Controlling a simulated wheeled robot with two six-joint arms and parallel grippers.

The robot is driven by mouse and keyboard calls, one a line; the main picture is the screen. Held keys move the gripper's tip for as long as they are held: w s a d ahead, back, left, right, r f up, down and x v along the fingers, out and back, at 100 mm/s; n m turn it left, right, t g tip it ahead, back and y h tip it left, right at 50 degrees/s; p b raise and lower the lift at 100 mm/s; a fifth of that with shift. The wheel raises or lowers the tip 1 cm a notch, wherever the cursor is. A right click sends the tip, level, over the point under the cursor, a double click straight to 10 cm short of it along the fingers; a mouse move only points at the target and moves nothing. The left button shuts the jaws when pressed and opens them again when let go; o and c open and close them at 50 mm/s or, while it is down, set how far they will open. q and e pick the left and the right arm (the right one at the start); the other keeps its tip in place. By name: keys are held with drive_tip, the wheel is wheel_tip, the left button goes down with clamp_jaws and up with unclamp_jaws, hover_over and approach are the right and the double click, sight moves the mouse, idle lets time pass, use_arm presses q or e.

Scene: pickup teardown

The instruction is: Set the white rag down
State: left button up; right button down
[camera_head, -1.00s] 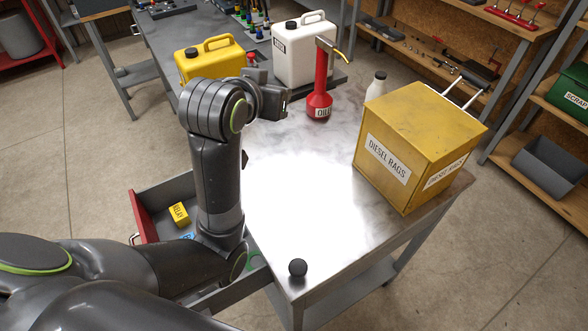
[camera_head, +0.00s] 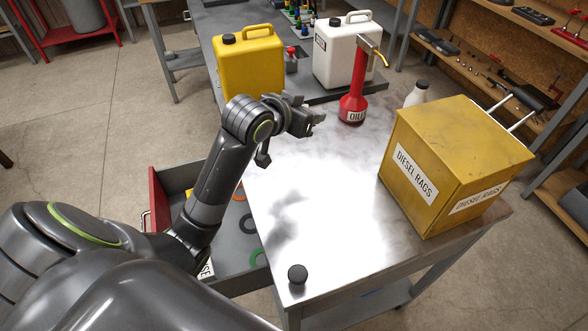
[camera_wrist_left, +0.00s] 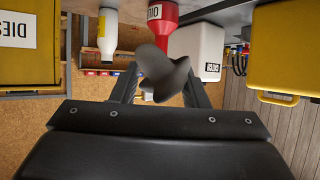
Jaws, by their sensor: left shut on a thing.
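My left gripper (camera_head: 308,118) is held above the back left part of the metal table (camera_head: 330,190). In the left wrist view its fingers (camera_wrist_left: 165,92) are shut on a crumpled cloth, the rag (camera_wrist_left: 168,76), which looks grey rather than white there. In the head view the rag is hardly distinguishable at the fingertips. A yellow box marked DIESEL RAGS (camera_head: 440,160) stands on the right of the table, apart from the gripper. My right gripper is not in view.
A red oil can (camera_head: 353,103) and a white bottle (camera_head: 416,94) stand at the table's back. Beyond are a yellow canister (camera_head: 250,70) and a white canister (camera_head: 340,55). A black knob (camera_head: 297,273) sits at the front corner. An open drawer (camera_head: 232,240) is left. The table's middle is clear.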

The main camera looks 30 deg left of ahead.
use_arm(q)
hover_over(296, 164)
drive_tip(key=shift+h, duration=0.3)
wheel_tip(296, 164, down, 5)
drive_tip(key=shift+f+b, duration=0.1)
drive_tip(key=shift+b, duration=0.35)
wheel_tip(296, 164, down, 10)
drive_tip(key=shift+r, duration=0.1)
drive_tip(key=o, duration=1)
drive_tip(key=shift+c, duration=0.2)
